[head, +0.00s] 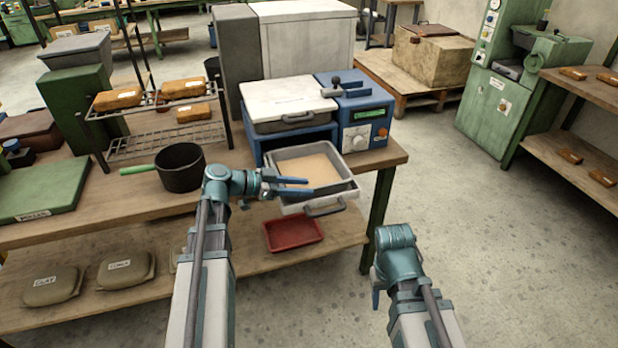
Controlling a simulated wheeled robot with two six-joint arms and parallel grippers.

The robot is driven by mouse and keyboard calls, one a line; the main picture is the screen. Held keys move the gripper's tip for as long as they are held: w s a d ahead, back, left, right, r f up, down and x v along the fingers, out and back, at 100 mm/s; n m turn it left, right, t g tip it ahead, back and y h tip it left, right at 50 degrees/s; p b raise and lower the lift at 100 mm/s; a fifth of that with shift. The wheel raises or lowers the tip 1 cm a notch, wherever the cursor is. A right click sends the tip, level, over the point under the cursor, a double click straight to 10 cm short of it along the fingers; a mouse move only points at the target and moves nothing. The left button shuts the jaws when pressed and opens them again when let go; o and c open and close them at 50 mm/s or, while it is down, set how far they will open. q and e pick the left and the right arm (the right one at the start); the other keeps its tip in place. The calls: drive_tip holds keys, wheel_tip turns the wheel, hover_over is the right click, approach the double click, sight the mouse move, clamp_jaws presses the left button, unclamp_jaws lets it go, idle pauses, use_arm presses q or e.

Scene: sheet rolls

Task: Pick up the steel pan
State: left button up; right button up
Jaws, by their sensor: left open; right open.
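A grey, pan-like rectangular tray (342,167) with a tan layer inside sits at the front of the blue machine, with a handle on its near side. A dark round saucepan (182,176) with a green handle stands on the bench to the left; I cannot tell from looks which is the steel pan. My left gripper (308,186) is open, its blue fingers pointing right over the tray's left part and hiding some of it. I cannot tell whether they touch it. My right gripper (376,296) is open and low over the floor at the right, away from both.
The blue machine (358,105) with a white lid stands behind the tray. A wire rack (150,147) with orange-brown blocks is behind the saucepan. A red tray (293,233) lies on the lower shelf.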

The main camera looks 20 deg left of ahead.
sight(320, 186)
use_arm(q)
drive_tip(key=shift+w+d, duration=0.15)
drive_tip(key=shift+d, duration=0.05)
drive_tip(key=b+x, duration=0.1)
drive_tip(key=x, duration=0.4)
drive_tip(key=shift+w+d+r, duration=0.1)
drive_tip(key=shift+d+r, duration=0.05)
clamp_jaws()
idle(1.3)
